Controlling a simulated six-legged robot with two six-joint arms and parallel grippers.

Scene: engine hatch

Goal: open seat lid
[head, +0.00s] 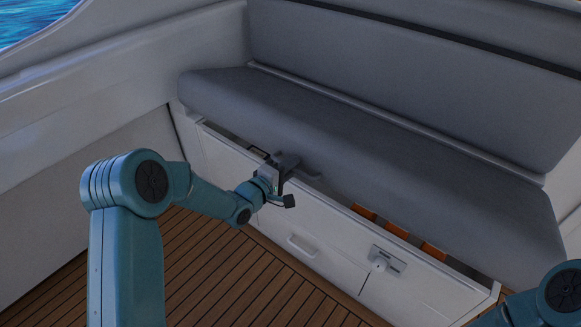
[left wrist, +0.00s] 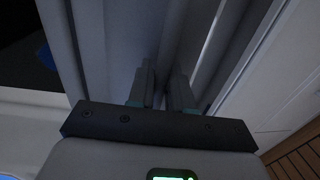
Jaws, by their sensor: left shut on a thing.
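The seat lid (head: 370,150) is a long grey cushioned bench seat. Its front edge stands a little above the white seat box (head: 330,240), with a dark gap between them. My left gripper (head: 284,166) is at the lid's front edge, left of its middle, and is shut on that edge. In the left wrist view the two fingers of my left gripper (left wrist: 163,92) are close together against the lid's grey edge (left wrist: 112,50); the exact grip between them is dark and hard to see. Only part of my right arm shows at the lower right; its gripper is out of view.
Several orange things (head: 396,230) show in the gap under the lid. The box front has a white handle (head: 301,247) and a latch plate (head: 388,260). The grey backrest (head: 430,80) rises behind the seat. The wooden deck (head: 225,265) in front is clear.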

